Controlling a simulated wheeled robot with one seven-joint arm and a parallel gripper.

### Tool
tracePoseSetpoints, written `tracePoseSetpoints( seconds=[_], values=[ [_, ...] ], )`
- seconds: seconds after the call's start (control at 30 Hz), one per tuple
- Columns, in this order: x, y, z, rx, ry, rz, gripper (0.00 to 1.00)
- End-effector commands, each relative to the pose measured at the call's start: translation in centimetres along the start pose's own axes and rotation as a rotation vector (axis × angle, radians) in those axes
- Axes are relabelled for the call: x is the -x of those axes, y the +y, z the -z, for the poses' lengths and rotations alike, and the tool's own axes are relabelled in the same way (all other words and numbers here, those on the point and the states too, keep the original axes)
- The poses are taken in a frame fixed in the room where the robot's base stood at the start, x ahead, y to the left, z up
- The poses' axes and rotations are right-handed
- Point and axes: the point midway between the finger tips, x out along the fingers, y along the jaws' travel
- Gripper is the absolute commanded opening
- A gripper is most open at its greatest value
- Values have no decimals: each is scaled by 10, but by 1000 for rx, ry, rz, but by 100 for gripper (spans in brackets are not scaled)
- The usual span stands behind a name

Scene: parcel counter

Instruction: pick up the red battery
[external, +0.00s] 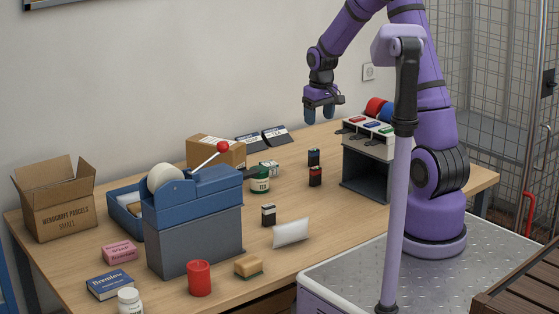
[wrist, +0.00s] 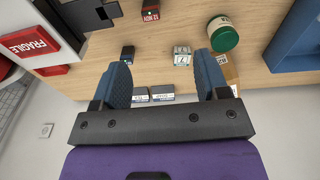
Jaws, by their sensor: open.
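The red battery (external: 315,177) is a small dark block with a red band, upright on the table right of centre in the external view. In the wrist view it shows at the top edge (wrist: 150,9), partly cut off. A similar dark block with a blue band (external: 313,157) stands just behind it; it also shows in the wrist view (wrist: 127,54). My gripper (external: 319,113) is open and empty, pointing down, well above the table and beyond the red battery toward the wall. Both fingers frame the wrist view (wrist: 162,68), with nothing between them.
Another dark block (external: 268,214) and a white pouch (external: 291,232) lie nearer the front. Bare tabletop surrounds the red battery's front.

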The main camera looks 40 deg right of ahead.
Motion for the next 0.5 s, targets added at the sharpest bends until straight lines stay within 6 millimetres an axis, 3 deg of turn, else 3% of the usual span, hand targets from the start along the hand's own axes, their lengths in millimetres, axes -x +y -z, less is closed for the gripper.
tracePoseSetpoints(
  seconds=[0.1,0.23,0.33,0.5],
  values=[
    [-43,10,15,0,-38,10,68],
    [-80,19,25,1,-66,19,68],
    [-99,23,30,2,-77,24,68],
    [-114,26,32,3,-86,28,68]
  ],
)
